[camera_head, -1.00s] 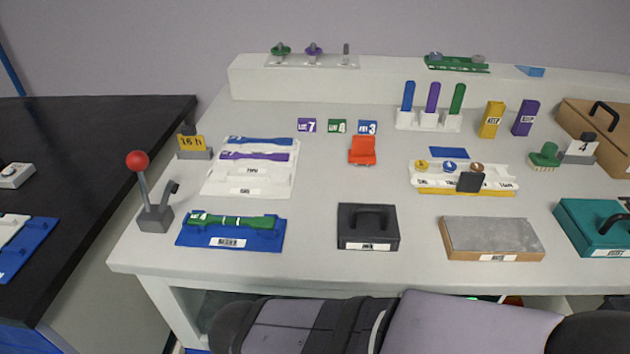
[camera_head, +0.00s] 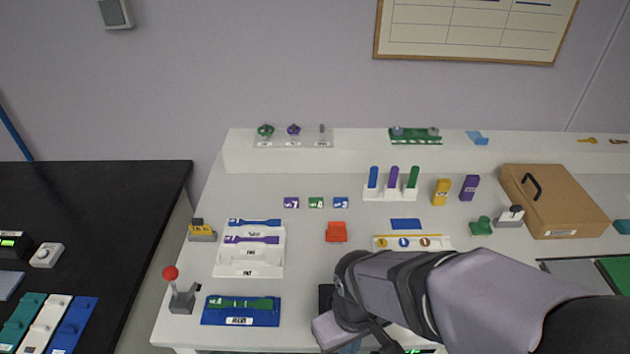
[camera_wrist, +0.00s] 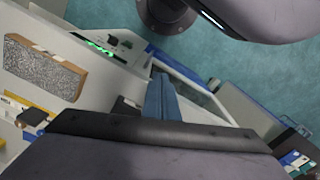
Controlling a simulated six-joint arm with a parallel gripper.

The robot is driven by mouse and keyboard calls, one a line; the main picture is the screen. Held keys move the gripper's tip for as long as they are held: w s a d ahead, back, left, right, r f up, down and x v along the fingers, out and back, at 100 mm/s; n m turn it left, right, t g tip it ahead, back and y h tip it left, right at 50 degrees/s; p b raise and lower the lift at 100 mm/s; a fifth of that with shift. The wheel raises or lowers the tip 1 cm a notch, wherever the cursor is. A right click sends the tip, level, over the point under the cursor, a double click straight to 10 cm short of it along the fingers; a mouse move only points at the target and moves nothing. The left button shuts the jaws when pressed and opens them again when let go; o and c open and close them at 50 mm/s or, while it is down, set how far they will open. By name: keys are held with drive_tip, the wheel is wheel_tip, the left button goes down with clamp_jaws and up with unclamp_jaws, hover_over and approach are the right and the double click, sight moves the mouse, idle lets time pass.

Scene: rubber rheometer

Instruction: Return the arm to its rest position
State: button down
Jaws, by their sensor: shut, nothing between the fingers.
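My arm (camera_head: 470,295) reaches in from the lower right in the head view and covers the front middle of the white bench. Its wrist end is low in the picture, and my fingers cannot be made out there. In the wrist view my gripper (camera_wrist: 160,82) shows as narrow blue fingers together beyond a dark bar, with nothing held. Behind the fingers lie the bench's side and the teal floor. A grey link of my arm (camera_wrist: 250,15) crosses the top right of that view.
A green strip lies on a blue fixture (camera_head: 240,320), beside a red-knobbed lever (camera_head: 180,292). The white strip rack (camera_head: 250,268), red block (camera_head: 336,232) and brown case (camera_head: 555,200) stand farther back. A speckled grey block (camera_wrist: 45,68) shows in the wrist view.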

drive_tip(key=w+d+r+m+p, duration=0.1)
drive_tip(key=d+r+m+p, duration=0.1)
drive_tip(key=d+r+p, duration=0.4)
drive_tip(key=w+d+r+m+p, duration=0.1)
drive_tip(key=d+r+m+p, duration=0.2)
drive_tip(key=r+p, duration=0.65)
drive_tip(key=f+b, duration=0.4)
drive_tip(key=b, duration=0.2)
drive_tip(key=shift+a+f+b, duration=0.1)
drive_tip(key=shift+a+b, duration=0.1)
drive_tip(key=shift+b, duration=0.2)
